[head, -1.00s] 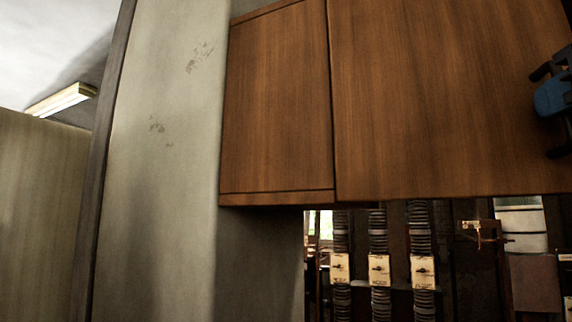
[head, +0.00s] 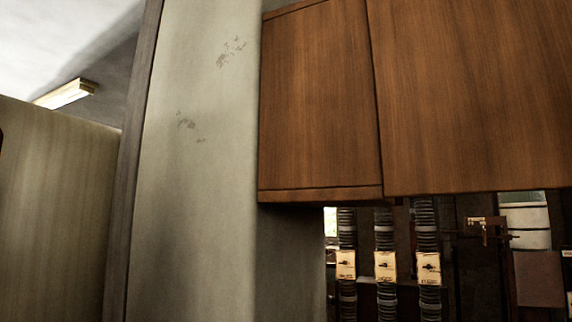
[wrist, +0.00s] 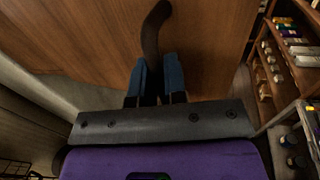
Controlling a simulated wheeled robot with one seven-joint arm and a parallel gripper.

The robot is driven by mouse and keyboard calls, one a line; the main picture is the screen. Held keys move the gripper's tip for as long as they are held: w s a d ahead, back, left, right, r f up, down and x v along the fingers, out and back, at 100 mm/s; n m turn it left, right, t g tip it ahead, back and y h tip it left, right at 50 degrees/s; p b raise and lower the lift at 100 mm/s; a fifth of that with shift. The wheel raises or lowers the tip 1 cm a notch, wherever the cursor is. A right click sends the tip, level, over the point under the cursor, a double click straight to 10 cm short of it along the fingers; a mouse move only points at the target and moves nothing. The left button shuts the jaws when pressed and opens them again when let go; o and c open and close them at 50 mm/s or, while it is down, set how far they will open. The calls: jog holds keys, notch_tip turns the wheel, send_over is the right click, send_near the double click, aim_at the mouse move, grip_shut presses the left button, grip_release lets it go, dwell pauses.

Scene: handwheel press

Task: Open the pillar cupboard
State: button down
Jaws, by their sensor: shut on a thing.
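The pillar cupboard (head: 318,110) is brown wood and sits high against the pale pillar (head: 195,170) in the head view. Its wide door panel (head: 470,100) fills the upper right and runs out of the picture. A dark seam parts the panel from the narrower left face; I cannot tell how far the door stands open. In the wrist view, my gripper (wrist: 158,78) has its blue fingers shut on the dark curved handle (wrist: 152,38) on the wooden door (wrist: 90,30). The fingers hide the handle's lower part. The head view does not show my gripper.
Below the cupboard are dark ribbed columns with pale switch boxes (head: 386,266). In the wrist view, shelves with bottles and boxes (wrist: 300,50) stand to the right beyond the door edge. A plain partition (head: 60,200) is at the left of the head view.

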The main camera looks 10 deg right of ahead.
jog(key=c, duration=1.2)
grip_release()
jog(key=v, duration=1.1)
jog(key=shift+w, duration=0.1)
